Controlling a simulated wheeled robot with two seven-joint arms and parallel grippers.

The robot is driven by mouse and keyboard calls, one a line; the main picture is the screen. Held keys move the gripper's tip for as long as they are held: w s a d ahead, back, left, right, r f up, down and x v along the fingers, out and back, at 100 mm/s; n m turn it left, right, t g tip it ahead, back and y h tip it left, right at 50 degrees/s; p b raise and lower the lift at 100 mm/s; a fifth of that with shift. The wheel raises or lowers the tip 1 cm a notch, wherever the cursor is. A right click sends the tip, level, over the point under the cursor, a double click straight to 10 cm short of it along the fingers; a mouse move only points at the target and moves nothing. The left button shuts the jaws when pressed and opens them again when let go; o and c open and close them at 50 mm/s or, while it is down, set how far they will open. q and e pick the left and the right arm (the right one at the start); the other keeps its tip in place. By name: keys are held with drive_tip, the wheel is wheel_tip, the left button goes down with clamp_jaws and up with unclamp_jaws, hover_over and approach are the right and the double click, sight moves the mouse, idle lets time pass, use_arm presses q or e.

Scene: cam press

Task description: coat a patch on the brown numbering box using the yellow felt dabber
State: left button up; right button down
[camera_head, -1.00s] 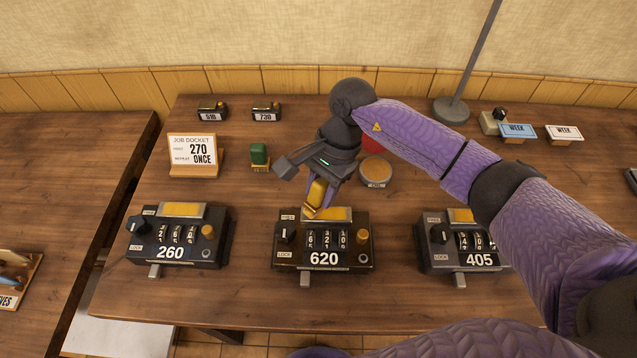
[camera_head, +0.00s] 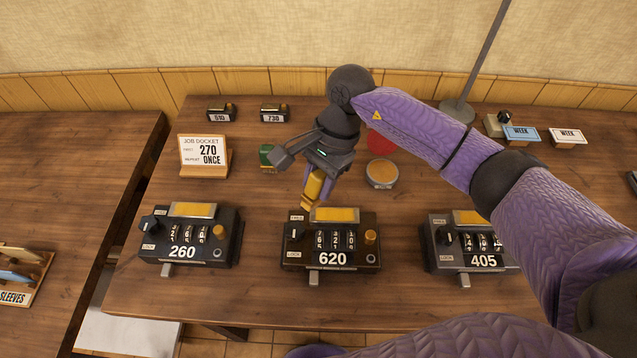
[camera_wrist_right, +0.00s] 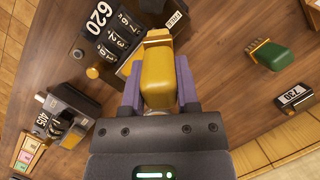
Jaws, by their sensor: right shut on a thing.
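My right gripper (camera_head: 316,190) is shut on the yellow felt dabber (camera_wrist_right: 158,75), which points down and slightly left. The dabber (camera_head: 313,188) is at the back left edge of the dark brownish numbering box marked 620 (camera_head: 296,256), by its amber top patch (camera_head: 338,214). A gap from the patch is hard to judge. In the right wrist view, the dabber's tip is beside the 620 box (camera_wrist_right: 97,48) and hides part of it. Similar dark boxes marked 260 (camera_head: 160,250) and 405 (camera_head: 445,258) stand left and right. My left gripper is not in view.
A round tin with an orange surface (camera_head: 382,174) stands behind the 620 box, near a red object (camera_head: 381,141). The job docket (camera_head: 203,153) stands at back left. Bare table separates the boxes.

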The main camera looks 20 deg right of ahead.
sight(315, 175)
drive_tip(key=shift+a+r+p, duration=0.1)
drive_tip(key=shift+r+p, duration=0.35)
drive_tip(key=shift+r, duration=0.5)
drive_tip(key=shift+r+p, duration=0.8)
drive_tip(key=shift+r, duration=0.6)
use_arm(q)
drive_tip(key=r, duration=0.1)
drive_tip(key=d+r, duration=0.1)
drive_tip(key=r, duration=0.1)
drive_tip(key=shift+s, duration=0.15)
use_arm(e)
drive_tip(key=shift+r, duration=0.1)
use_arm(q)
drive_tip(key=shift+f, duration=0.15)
use_arm(e)
drive_tip(key=shift+w, duration=0.1)
